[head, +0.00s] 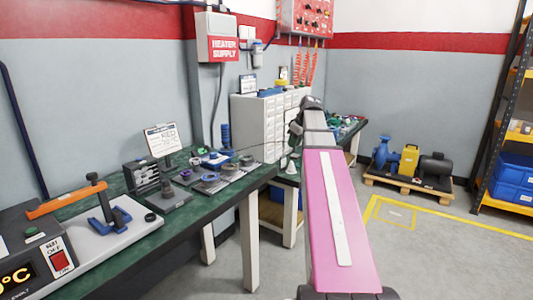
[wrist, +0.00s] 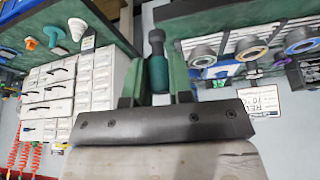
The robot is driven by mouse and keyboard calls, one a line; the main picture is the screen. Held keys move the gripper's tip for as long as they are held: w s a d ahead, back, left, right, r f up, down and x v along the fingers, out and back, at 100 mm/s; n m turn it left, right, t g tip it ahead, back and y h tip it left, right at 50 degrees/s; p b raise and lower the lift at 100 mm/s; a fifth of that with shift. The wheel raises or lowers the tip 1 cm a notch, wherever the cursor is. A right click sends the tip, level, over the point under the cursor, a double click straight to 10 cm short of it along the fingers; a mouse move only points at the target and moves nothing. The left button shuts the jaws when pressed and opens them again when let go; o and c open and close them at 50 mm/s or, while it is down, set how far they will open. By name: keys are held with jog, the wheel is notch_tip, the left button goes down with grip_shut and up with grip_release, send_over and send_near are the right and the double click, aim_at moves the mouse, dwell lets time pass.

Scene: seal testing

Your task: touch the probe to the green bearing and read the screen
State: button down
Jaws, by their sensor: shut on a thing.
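My gripper (wrist: 156,88) is shut on a probe with a teal and black handle (wrist: 157,72), held between its green finger pads. In the head view my gripper (head: 297,128) is above the bench's far part, apart from the bearings. A purple ring (head: 187,173) and a blue ring (head: 210,178) lie on the near bench. Grey and blue-lined rings also show in the wrist view (wrist: 202,52). A small green item (head: 195,161) sits behind them; I cannot tell if it is the green bearing. An amber screen (head: 15,281) shows "0°C", cut off at the left edge.
The green-topped bench (head: 180,225) runs along the left wall. A white drawer cabinet (head: 258,125) and a small sign (head: 161,139) stand on it. A pallet with pumps (head: 410,185) is at the right.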

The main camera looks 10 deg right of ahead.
send_over(251, 159)
jog(key=shift+w+f, duration=0.2)
jog(key=shift+f, duration=1.6)
jog(key=shift+f, duration=0.7)
jog(key=shift+r, duration=0.15)
dwell(2.5)
jog(key=shift+r, duration=2.3)
